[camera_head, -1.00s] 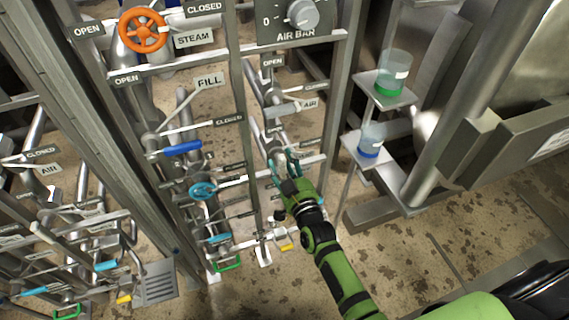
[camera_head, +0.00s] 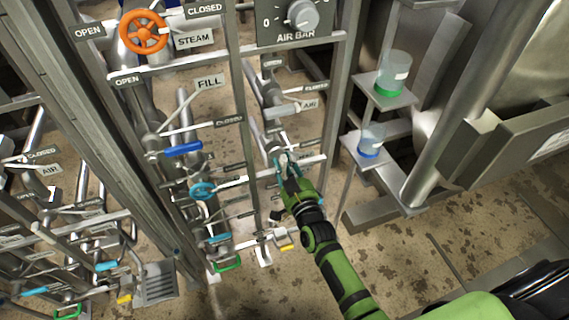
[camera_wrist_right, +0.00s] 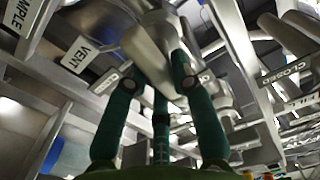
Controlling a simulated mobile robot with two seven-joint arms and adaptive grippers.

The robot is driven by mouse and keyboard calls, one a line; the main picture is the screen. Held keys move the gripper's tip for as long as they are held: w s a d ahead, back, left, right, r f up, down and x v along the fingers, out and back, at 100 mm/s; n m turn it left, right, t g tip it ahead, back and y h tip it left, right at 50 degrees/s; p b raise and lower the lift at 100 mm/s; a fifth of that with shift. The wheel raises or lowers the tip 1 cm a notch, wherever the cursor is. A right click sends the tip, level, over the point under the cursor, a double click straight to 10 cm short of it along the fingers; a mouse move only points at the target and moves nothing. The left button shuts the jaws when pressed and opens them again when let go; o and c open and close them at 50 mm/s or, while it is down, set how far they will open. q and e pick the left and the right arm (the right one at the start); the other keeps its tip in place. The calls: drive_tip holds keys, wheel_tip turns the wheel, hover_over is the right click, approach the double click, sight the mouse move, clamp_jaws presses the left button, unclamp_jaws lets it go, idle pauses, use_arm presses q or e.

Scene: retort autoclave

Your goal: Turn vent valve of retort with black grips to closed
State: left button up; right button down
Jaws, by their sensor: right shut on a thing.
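My right gripper (camera_head: 286,164) has teal fingers and is at the valve rack, below the AIR label. In the right wrist view its fingers (camera_wrist_right: 156,76) are shut on a grey metal valve handle (camera_wrist_right: 148,48). A white VENT label (camera_wrist_right: 80,56) is to the left of the fingers in that view. The pipe and valve body behind the fingers are partly hidden. The black grips named in the task cannot be made out. My left gripper is not in view.
An orange steam wheel (camera_head: 143,32), a blue fill lever (camera_head: 183,149) and a light-blue wheel (camera_head: 202,190) are on the rack to the left. Shelves hold a green-bottomed beaker (camera_head: 393,72) and a blue-bottomed beaker (camera_head: 370,141) close on the right.

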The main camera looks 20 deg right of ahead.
drive_tip(key=m, duration=0.4)
drive_tip(key=shift+d+f, duration=0.1)
drive_tip(key=shift+f, duration=0.05)
drive_tip(key=m, duration=0.4)
drive_tip(key=shift+f, duration=0.15)
drive_tip(key=m, duration=0.4)
drive_tip(key=shift+f+b, duration=0.2)
drive_tip(key=shift+b, duration=0.15)
drive_tip(key=shift+f+m+b, duration=0.1)
drive_tip(key=shift+m+b, duration=0.3)
drive_tip(key=shift+m, duration=1.7)
drive_tip(key=c, duration=1)
unclamp_jaws()
drive_tip(key=shift+c, duration=0.2)
